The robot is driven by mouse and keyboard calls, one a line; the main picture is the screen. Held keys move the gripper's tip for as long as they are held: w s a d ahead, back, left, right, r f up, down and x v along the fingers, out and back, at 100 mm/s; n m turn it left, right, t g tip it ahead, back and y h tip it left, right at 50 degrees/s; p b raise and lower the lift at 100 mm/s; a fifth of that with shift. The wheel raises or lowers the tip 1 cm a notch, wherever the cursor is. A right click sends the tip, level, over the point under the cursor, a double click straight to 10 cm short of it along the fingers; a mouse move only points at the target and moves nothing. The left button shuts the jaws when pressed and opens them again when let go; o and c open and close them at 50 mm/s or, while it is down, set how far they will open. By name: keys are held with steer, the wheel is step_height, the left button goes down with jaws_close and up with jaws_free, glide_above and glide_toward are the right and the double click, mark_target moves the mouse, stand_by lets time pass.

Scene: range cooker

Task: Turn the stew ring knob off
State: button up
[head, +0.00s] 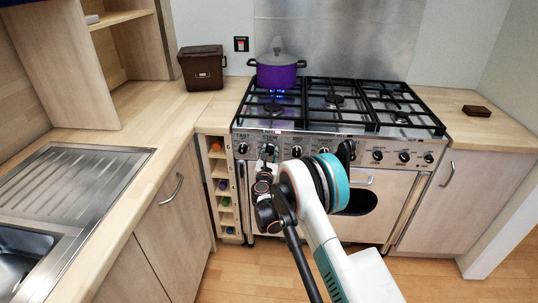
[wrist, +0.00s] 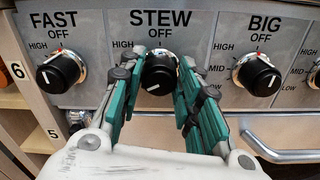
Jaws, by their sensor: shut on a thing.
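The stew ring knob (wrist: 159,73) is a round black dial under the STEW label in the wrist view. Its white mark (wrist: 153,87) shows on its lower part, away from the OFF label above. My gripper (wrist: 155,72) has one teal-and-grey finger on each side of the knob and is shut on it. In the head view my gripper (head: 267,158) is at the left part of the cooker's front panel, and the knob there is largely hidden. A purple pot (head: 277,76) with a grey lid stands on the back left ring, with blue flames (head: 279,96) under it.
The FAST knob (wrist: 61,72) is to the left and the BIG knob (wrist: 257,74) to the right. An oven handle (wrist: 280,150) runs below the panel. A brown bin (head: 202,68) stands on the left worktop. The floor before the cooker is clear.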

steer(key=m, duration=0.6)
steer(key=shift+m, duration=0.3)
steer(key=m, duration=0.3)
steer(key=shift+m, duration=0.4)
steer(key=m, duration=0.3)
steer(key=shift+d+f+m, duration=0.1)
steer(key=shift+m, duration=0.2)
steer(key=m, duration=0.4)
steer(key=shift+f+m, duration=0.1)
steer(key=shift+m, duration=0.2)
steer(key=m, duration=0.4)
steer(key=shift+m, duration=0.3)
steer(key=o, duration=1)
steer(key=shift+o, duration=0.2)
